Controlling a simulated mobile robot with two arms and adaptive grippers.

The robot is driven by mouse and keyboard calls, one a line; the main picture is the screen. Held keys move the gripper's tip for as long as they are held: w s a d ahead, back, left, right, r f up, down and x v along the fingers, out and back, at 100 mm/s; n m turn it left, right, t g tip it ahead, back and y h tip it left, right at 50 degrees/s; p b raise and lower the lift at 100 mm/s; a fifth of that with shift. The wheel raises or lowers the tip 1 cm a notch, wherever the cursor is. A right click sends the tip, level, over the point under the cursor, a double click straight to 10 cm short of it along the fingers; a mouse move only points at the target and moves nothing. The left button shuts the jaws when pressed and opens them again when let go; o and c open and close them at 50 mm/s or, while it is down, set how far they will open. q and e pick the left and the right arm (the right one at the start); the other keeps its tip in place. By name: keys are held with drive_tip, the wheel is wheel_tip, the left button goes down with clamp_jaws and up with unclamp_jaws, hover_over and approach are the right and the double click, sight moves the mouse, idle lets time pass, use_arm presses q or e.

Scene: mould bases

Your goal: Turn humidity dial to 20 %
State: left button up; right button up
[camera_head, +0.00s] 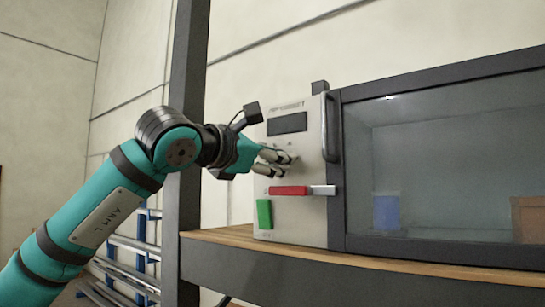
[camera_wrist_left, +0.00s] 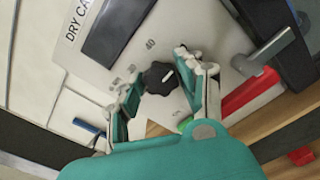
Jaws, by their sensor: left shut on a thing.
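The humidity dial (camera_wrist_left: 159,78) is a black lobed knob with a short white mark on the pale panel (camera_wrist_left: 92,72). In the left wrist view, printed numbers run along its upper left side; 40 is readable and the lower ones are small. The white mark slants to the upper right in that view, on the side away from the numbers. My left gripper (camera_head: 288,162) is at the panel (camera_head: 312,218), with one finger on each side of the dial, shut on it; it also shows in the left wrist view (camera_wrist_left: 160,84). The fingers largely hide the dial in the head view. My right gripper is out of view.
A dark display (camera_head: 287,123) is above the dial. A red bar (camera_head: 289,190) and a green block (camera_head: 264,214) are below it on the panel. A door handle (camera_head: 330,128) stands out close on the right. The glass-fronted cabinet rests on a wooden shelf (camera_head: 225,238).

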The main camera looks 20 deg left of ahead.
use_arm(q)
drive_tip(key=n+b, duration=0.9)
drive_tip(key=n, duration=0.9)
drive_tip(key=n+b, duration=0.9)
drive_tip(key=n, duration=0.8)
drive_tip(key=shift+a+f+n, duration=0.15)
drive_tip(key=shift+f+n, duration=0.05)
drive_tip(key=shift+n, duration=0.2)
idle(0.4)
drive_tip(key=o, duration=1.2)
drive_tip(key=shift+w, duration=0.1)
drive_tip(key=shift+c, duration=0.2)
